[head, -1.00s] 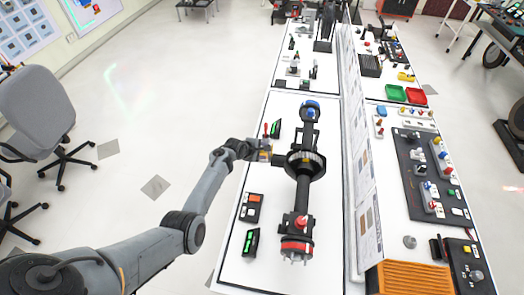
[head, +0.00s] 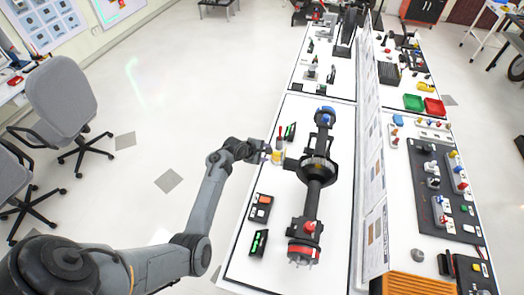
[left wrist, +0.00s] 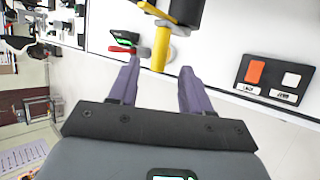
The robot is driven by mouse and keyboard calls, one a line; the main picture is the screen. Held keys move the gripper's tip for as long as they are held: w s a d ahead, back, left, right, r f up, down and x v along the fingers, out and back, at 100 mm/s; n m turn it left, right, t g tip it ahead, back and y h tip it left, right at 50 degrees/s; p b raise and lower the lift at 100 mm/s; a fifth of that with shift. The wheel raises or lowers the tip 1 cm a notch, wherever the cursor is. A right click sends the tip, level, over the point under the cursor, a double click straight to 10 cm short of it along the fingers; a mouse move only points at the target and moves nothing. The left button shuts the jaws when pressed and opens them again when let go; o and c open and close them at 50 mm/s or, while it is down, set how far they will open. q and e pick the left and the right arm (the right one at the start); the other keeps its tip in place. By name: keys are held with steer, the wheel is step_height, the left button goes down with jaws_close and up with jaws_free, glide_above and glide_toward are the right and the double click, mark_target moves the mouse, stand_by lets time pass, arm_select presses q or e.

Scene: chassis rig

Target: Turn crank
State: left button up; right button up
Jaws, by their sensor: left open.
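The dark axle rig (head: 315,170) lies lengthwise on the white bench, with a blue part at its far end and a red part at its near end. A crank with a yellow handle (left wrist: 161,48) sticks out from its left side. The handle's tip is by the mouth of my left gripper (left wrist: 158,72), roughly between its purple fingertips. The fingers are open; I cannot tell whether either touches the handle. In the head view my left gripper (head: 269,152) is beside the crank. My right gripper is not in view.
A red lever (left wrist: 122,49) and a green-lit device (left wrist: 125,38) are near the handle. A switch box (head: 260,208) with red and white buttons lies on the bench's left side. A tall panel (head: 374,170) divides the bench. Open floor lies to the left.

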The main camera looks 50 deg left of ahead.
arm_select(q)
steer(key=shift+v, duration=1)
steer(key=shift+s, duration=0.1)
